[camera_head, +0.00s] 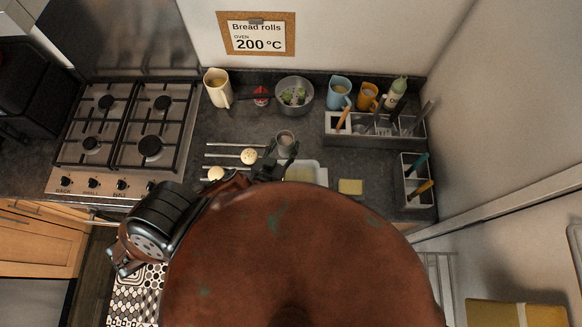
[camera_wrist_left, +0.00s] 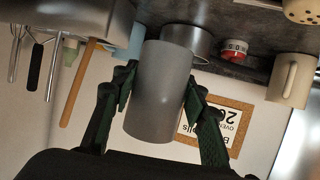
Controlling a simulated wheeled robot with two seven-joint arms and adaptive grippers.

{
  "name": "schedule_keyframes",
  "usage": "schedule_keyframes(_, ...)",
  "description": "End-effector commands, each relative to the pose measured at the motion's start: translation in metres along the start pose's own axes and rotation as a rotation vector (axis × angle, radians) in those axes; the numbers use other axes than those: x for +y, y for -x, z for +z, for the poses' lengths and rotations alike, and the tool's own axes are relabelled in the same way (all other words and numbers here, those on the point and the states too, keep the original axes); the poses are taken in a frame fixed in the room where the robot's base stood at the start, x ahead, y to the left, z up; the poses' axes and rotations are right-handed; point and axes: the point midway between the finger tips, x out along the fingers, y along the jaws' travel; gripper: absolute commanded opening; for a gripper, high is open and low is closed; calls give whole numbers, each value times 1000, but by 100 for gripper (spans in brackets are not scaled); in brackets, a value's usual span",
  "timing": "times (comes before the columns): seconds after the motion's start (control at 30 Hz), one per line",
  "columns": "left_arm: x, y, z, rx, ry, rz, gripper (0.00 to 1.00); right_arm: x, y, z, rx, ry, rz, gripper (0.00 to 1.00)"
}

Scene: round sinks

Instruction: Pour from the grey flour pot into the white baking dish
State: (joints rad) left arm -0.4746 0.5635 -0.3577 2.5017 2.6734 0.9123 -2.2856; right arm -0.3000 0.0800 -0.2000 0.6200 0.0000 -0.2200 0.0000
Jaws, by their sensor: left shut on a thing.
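The grey flour pot (camera_head: 286,137) is above the counter in the head view, its open top facing up toward the camera. My left gripper (camera_head: 277,163) is shut on it, one finger on each side. In the upside-down left wrist view, the pot (camera_wrist_left: 160,90) is a plain grey cylinder between the dark green fingers (camera_wrist_left: 157,103), and looks close to upright. The white baking dish (camera_head: 320,172) lies on the counter just below and right of the pot in the head view. Its near part is hidden by my brown body. My right gripper does not show.
A stove (camera_head: 128,135) is at left. Behind stand a cream jug (camera_head: 217,88), a red timer (camera_head: 261,96), a grey pan (camera_head: 294,94), and blue and orange jugs. A utensil holder (camera_head: 375,140) is at right. A yellow sponge (camera_head: 350,187) lies right of the dish.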

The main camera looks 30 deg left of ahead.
Motion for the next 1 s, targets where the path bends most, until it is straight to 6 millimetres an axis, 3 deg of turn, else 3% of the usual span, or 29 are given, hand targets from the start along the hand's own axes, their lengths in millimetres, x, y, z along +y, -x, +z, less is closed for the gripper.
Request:
schedule_keyframes(0.67, -11, 3, 17, 3, -80, 175, 10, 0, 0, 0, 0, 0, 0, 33)
schedule_keyframes(1.0, -29, 15, 44, -3, -139, 327, 10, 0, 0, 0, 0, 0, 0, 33)
